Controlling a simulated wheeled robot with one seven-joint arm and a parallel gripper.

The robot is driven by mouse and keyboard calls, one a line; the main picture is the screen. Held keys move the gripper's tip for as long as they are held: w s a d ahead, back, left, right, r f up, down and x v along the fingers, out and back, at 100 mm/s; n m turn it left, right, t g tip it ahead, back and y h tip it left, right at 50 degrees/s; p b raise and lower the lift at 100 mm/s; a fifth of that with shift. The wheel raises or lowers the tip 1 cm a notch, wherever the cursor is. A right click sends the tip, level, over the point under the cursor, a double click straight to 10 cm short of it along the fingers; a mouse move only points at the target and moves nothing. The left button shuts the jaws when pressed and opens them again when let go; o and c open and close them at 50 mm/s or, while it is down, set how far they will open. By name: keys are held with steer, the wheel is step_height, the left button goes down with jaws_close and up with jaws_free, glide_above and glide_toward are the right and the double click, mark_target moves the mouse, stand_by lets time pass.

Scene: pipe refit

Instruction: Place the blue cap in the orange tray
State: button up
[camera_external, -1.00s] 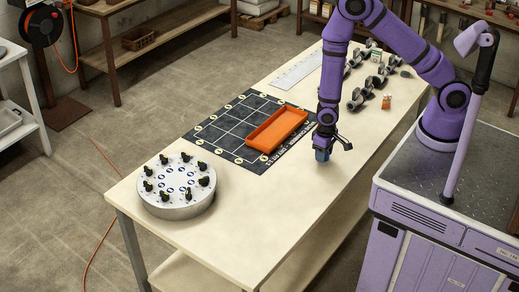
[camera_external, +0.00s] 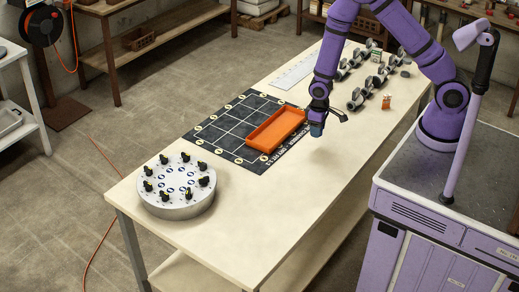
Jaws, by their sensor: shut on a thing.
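The blue cap (camera_external: 316,130) is held under my gripper (camera_external: 317,122), whose jaws are shut on it. The cap is small in view and partly covered by the gripper. It looks to be above the table, just right of the orange tray. The orange tray (camera_external: 276,130) is a long shallow rectangle lying on the dark gridded mat. Its inside looks empty.
The black gridded mat (camera_external: 222,130) lies mid-table. A round grey fixture (camera_external: 177,190) with several black knobs stands at the near left. Several grey pipe fittings (camera_external: 372,82) and a small orange box (camera_external: 386,102) lie behind the gripper. The near tabletop (camera_external: 270,210) is clear.

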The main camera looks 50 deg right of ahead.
steer(key=shift+w+d+f+n, duration=0.3)
steer(key=shift+w+d+f, duration=0.1)
steer(key=shift+w+d, duration=0.4)
glide_above(278, 131)
steer(key=shift+w+d+f, duration=0.1)
steer(key=shift+f, duration=2.4)
steer(key=shift+f, duration=0.1)
steer(key=o, duration=0.4)
steer(key=shift+f, duration=0.1)
steer(key=o, duration=0.5)
